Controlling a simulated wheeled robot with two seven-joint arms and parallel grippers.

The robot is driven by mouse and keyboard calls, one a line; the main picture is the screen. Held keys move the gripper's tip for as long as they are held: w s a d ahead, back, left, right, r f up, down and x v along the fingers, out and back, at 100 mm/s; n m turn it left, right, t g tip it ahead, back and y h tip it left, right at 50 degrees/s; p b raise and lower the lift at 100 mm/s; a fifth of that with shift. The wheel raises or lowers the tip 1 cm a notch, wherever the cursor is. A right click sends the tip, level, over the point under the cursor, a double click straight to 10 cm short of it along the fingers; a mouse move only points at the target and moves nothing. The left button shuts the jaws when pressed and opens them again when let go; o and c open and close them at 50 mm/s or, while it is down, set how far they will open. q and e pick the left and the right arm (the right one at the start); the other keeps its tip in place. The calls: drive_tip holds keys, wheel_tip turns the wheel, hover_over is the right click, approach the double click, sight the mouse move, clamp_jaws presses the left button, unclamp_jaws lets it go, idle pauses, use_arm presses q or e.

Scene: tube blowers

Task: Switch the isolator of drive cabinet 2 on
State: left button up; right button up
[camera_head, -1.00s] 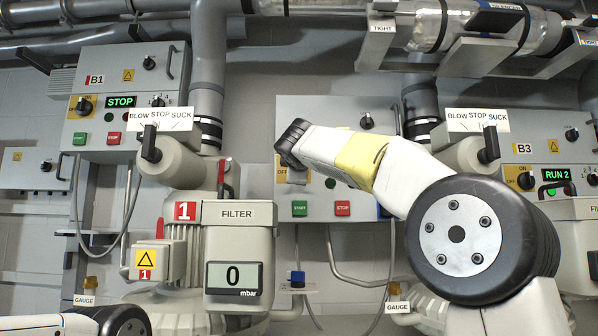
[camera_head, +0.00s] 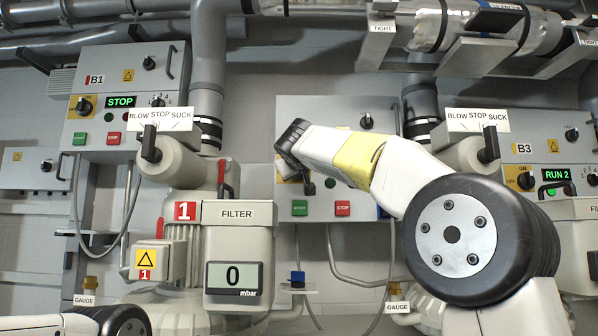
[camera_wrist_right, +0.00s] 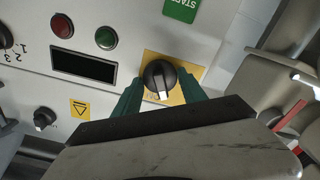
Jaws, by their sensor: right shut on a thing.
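Drive cabinet 2 is the middle grey cabinet (camera_head: 300,115), mostly behind my right arm in the head view. In the right wrist view its isolator is a black rotary knob (camera_wrist_right: 158,75) with a white mark, on a yellow plate (camera_wrist_right: 190,72). The mark points down in that picture, toward my gripper; the lettering there is too small to read surely. My right gripper (camera_wrist_right: 163,92) has its green fingers on either side of the knob and is shut on it. The cabinet's display (camera_wrist_right: 84,66) is dark. My left gripper is out of view.
Cabinet B1 (camera_head: 90,60) at left shows STOP and cabinet B3 (camera_head: 550,128) at right shows RUN 2. Cabinet 2 has a green START button (camera_head: 300,208) and a red STOP button (camera_head: 343,208). A filter unit (camera_head: 238,240) reading 0 mbar stands in front at left.

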drive_tip(key=m, duration=0.5)
drive_tip(key=shift+f+m, duration=0.1)
drive_tip(key=shift+m, duration=0.3)
idle(0.4)
drive_tip(key=o, duration=1.4)
drive_tip(key=s, duration=0.7)
drive_tip(key=shift+s, duration=0.4)
